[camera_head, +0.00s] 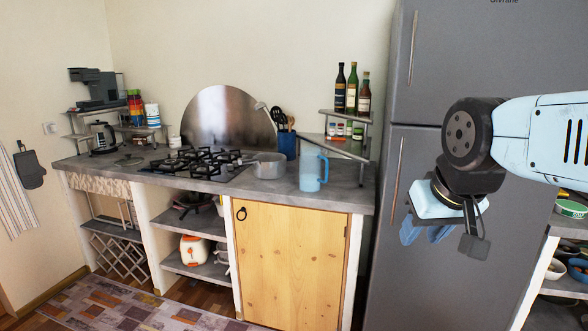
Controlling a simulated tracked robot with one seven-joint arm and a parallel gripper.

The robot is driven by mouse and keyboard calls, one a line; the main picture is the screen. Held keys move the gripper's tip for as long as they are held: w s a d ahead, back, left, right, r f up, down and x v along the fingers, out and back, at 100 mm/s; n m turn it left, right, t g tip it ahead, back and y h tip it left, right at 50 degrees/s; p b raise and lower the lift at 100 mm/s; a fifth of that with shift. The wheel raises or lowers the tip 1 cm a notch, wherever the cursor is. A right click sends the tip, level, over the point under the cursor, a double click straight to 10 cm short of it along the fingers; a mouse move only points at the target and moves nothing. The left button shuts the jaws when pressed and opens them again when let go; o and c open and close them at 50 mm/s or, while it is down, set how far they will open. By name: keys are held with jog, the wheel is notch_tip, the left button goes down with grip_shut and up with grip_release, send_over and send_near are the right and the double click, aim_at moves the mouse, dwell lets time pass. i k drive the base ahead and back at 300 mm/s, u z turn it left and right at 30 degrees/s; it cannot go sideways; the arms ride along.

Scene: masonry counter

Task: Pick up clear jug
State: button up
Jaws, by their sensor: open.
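The clear jug (309,172) is a tall, see-through, light-blue pitcher with a handle on its right side. It stands upright on the grey countertop (345,199), near the counter's right end. My gripper (441,240) hangs at the right of the view, in front of the grey fridge, with its fingers pointing down. It is open and empty. It is well to the right of the jug and lower in the picture, not touching it. Nothing covers the jug in this view.
A saucepan (269,166) stands left of the jug, beside the gas hob (196,162). A blue utensil holder (286,147) is behind the jug. A shelf (336,146) with jars and bottles is behind it to the right. The fridge (400,220) stands right of the counter.

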aim_at(310, 180)
jog(key=u, duration=0.2)
jog(key=i, duration=1.2)
jog(key=u, duration=0.3)
